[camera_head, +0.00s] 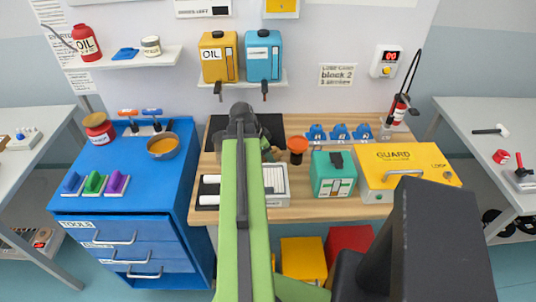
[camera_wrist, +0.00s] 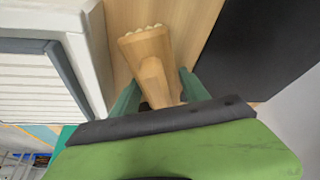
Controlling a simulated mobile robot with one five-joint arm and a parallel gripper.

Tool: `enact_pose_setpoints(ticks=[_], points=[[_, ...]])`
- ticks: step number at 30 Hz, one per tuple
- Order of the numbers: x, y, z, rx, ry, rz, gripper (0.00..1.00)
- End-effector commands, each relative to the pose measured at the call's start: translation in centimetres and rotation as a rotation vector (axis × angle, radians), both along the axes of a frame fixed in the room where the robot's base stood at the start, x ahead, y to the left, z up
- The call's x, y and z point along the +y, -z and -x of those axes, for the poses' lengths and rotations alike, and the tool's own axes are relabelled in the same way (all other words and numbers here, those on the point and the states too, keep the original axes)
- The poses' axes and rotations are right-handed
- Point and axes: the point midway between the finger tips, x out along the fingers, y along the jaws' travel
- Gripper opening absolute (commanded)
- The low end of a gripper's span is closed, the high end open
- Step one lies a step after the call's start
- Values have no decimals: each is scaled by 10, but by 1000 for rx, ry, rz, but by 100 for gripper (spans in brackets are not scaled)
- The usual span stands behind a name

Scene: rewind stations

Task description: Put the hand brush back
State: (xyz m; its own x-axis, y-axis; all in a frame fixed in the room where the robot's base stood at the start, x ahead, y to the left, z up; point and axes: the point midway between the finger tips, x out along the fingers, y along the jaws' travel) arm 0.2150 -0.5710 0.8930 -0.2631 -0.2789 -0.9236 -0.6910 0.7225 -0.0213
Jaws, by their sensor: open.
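The hand brush (camera_wrist: 148,58) is a tan wooden piece with a wide, flared end and pale bristle tufts along its far edge. It lies on the wooden bench top in the wrist view. My gripper (camera_wrist: 158,88) is open, with one green finger on each side of the brush's narrower part. I cannot tell whether either finger touches it. The near end of the brush is hidden behind my gripper's dark crossbar. In the head view my green arm covers much of this area, and I cannot make out the brush clearly.
A white slatted box (camera_wrist: 40,75) stands close left of the brush, and a black mat (camera_wrist: 255,45) lies to its right. On the bench (camera_head: 350,208) are a green case (camera_head: 333,175), an orange-topped cup (camera_head: 297,147) and a yellow guard box (camera_head: 408,170). A blue drawer cabinet (camera_head: 125,205) stands left.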

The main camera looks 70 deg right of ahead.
Motion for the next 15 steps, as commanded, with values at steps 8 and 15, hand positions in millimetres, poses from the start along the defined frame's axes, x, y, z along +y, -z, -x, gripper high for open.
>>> enact_pose_setpoints(ticks=[8, 15], points=[[2, -1, 2, 3, 4, -6, 67], [8, -30, -4, 3, 1, -4, 67]])
